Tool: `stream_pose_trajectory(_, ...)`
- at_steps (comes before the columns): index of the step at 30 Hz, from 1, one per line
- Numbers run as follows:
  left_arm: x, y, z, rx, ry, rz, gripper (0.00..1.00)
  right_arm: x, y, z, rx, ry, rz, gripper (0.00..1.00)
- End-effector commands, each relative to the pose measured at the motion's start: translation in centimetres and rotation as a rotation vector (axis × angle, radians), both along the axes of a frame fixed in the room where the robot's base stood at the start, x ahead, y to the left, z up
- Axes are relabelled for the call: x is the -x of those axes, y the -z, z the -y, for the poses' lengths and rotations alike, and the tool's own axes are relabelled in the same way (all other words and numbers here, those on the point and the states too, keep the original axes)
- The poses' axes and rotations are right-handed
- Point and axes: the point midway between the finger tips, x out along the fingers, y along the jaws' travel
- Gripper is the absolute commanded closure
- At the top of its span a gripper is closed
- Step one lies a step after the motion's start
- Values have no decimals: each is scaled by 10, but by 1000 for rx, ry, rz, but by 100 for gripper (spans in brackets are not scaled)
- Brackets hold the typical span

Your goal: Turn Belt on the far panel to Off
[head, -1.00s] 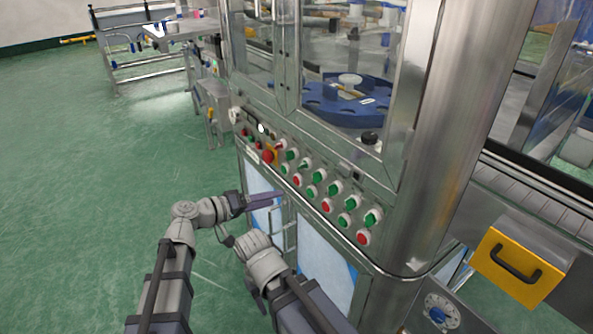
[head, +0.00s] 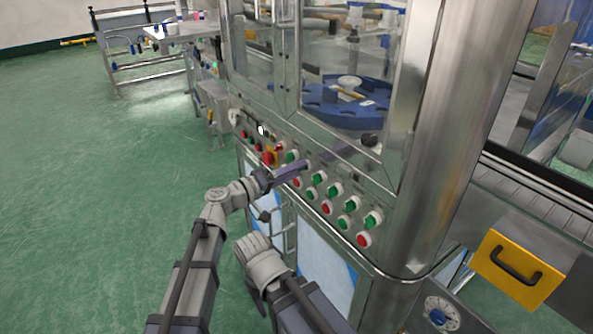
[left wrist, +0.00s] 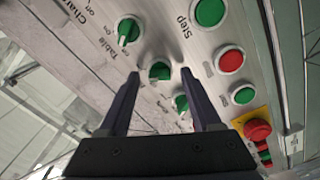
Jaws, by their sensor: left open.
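The far panel (head: 318,208) is the sloped steel front of the machine, with rows of green and red controls. My left gripper (head: 302,168) is at its upper row, fingers pointing at the panel. In the left wrist view the open left gripper (left wrist: 160,73) has one finger on each side of a green knob (left wrist: 160,72); contact cannot be told. Another green knob (left wrist: 128,31), by the label "Table", is above left, and a third (left wrist: 180,103) is below right. I cannot read a Belt label. The right gripper's fingers are hidden.
A green button by "Step" (left wrist: 209,12), a red button (left wrist: 230,61) and a green button (left wrist: 243,95) are beside the knobs. A red emergency button (left wrist: 257,130) sits on yellow. A yellow box with a handle (head: 518,268) is at right. Green floor (head: 90,200) is clear at left.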

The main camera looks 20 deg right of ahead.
Motion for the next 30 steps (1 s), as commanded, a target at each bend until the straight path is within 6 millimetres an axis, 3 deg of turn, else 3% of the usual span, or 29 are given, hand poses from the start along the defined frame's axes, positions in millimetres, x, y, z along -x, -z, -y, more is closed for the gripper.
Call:
stream_pose_trajectory(12,-3,0,8,0,0,0,35,0,0,0,0,0,0,50)
stream_pose_trajectory(30,-3,0,8,-1,0,0,100,0,0,0,0,0,0,50)
